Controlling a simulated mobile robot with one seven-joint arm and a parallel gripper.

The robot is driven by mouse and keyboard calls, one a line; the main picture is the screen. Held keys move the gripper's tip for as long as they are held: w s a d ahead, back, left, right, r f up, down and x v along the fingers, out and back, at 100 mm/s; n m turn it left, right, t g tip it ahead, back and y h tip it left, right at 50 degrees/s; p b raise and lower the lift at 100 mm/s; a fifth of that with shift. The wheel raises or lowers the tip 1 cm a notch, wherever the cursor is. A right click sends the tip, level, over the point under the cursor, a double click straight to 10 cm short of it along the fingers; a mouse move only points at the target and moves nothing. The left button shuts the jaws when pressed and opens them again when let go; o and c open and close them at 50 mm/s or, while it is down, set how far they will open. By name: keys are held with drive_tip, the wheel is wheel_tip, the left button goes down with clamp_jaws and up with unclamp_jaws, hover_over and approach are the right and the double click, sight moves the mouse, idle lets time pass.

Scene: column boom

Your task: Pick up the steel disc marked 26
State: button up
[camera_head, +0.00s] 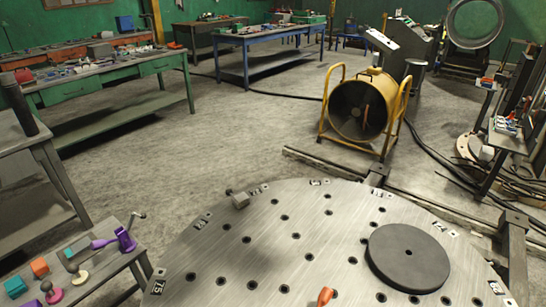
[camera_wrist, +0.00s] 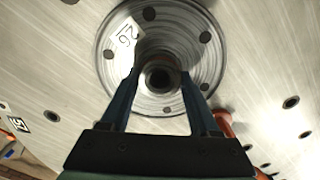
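The steel disc marked 26 (camera_wrist: 209,66) lies flat on a pale metal surface in the wrist view. It is round and grey, with dark holes, a white label reading 26 and a raised round hub (camera_wrist: 161,77) at its centre. My gripper (camera_wrist: 161,73) points down at the disc. Its two blue fingers are spread, one on each side of the hub. I see no clear contact between fingers and hub. The lower part of the disc is partly hidden by the fingers. In the head view I make out neither my gripper nor this disc.
An orange handle (camera_wrist: 222,122) stands close to the right finger. The head view shows the round drilled table (camera_head: 290,240) with a dark disc (camera_head: 408,258) and a small metal block (camera_head: 240,200). A side bench (camera_head: 115,262) with small coloured items stands at lower left.

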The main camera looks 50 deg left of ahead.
clamp_jaws()
drive_tip(key=shift+w+r, duration=0.1)
drive_tip(key=shift+r, duration=0.15)
